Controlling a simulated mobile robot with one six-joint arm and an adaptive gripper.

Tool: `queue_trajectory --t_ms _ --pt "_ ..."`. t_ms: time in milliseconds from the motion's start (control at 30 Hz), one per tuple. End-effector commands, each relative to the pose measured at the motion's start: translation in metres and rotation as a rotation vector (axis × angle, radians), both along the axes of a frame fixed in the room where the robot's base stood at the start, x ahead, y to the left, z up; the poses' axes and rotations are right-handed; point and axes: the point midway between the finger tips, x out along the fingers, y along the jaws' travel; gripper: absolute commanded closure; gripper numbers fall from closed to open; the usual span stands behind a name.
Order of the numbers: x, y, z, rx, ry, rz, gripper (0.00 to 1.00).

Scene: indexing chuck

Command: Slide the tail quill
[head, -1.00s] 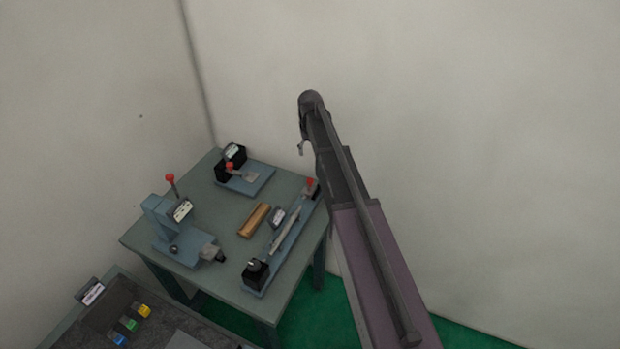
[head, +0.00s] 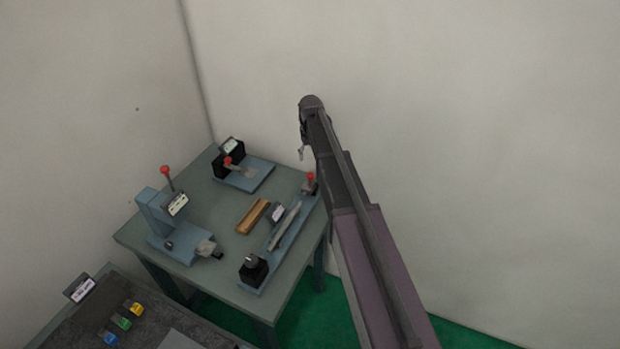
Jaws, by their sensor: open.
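A long blue fixture base (head: 295,236) lies along the right side of the green-grey table. A black block with a grey round top (head: 253,269) stands at its near end. A small tail unit with a red knob (head: 310,180) stands at its far end, close to my arm in the picture; the quill itself is too small to make out. A grey bar (head: 285,226) lies along the base between them. My gripper (head: 301,153) shows only in part below the arm's end, open and apart from the fixture, above the table's far right side.
A wooden block (head: 252,216) lies mid-table. A blue press-like fixture with a red-knobbed lever (head: 165,215) stands left, and a black unit on a blue plate (head: 243,172) at the back. A lower bench (head: 75,318) holds coloured pieces.

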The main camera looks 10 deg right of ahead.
Motion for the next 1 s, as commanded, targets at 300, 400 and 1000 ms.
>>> queue_trajectory --t_ms 300,400,1000 --pt "0.0 -0.001 -0.029 0.0 0.0 -0.001 0.24" --pt "0.0 -0.001 -0.037 0.0 0.0 -0.001 0.24" --pt "0.0 -0.001 -0.08 0.0 0.0 -0.001 0.24"
